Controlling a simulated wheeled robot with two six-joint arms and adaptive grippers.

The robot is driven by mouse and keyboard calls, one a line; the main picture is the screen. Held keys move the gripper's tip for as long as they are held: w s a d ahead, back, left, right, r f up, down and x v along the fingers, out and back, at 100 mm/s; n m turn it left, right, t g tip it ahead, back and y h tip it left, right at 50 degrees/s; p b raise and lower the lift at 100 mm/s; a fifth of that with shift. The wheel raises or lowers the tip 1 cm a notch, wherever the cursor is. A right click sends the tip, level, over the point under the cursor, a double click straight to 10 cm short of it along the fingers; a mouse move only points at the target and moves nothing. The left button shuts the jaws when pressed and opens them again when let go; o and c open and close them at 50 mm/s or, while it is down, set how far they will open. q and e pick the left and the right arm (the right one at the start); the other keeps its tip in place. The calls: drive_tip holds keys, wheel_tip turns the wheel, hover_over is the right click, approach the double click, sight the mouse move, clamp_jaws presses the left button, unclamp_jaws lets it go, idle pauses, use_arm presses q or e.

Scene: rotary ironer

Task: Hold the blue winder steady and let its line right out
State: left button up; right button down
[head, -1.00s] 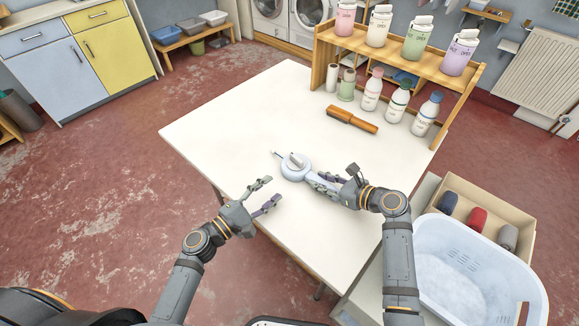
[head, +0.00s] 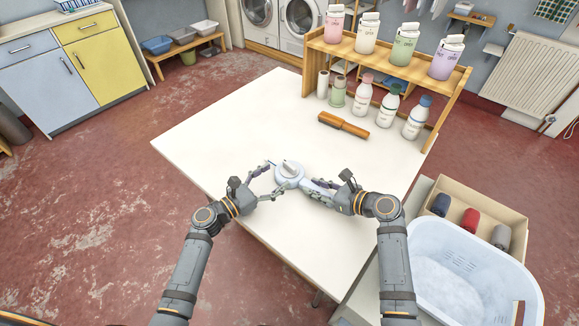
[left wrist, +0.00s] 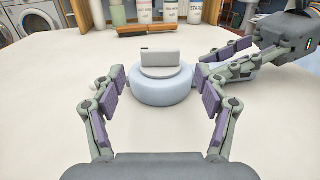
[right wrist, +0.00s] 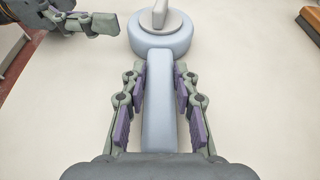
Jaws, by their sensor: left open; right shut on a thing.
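The pale blue winder (head: 287,178) lies on the white table, a round drum with a grey crank piece on top and a handle at one side. My right gripper (head: 312,188) is shut on the handle, which runs between its fingers in the right wrist view (right wrist: 159,105). My left gripper (head: 268,180) is open, its fingers pointing at the drum from the left. In the left wrist view the drum (left wrist: 160,88) with its upright grey piece (left wrist: 160,58) is just beyond and between the left fingertips. No line shows outside the drum.
A brown-handled brush (head: 343,125) lies further back on the table (head: 215,130). Several bottles stand beneath a wooden shelf (head: 385,60) at the back right. A white basket (head: 470,275) and a box of rolls stand at the right. The table's left part is clear.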

sight(288, 168)
use_arm(q)
drive_tip(key=x, duration=0.6)
drive_tip(key=shift+w+d, duration=0.15)
drive_tip(key=shift+d, duration=0.05)
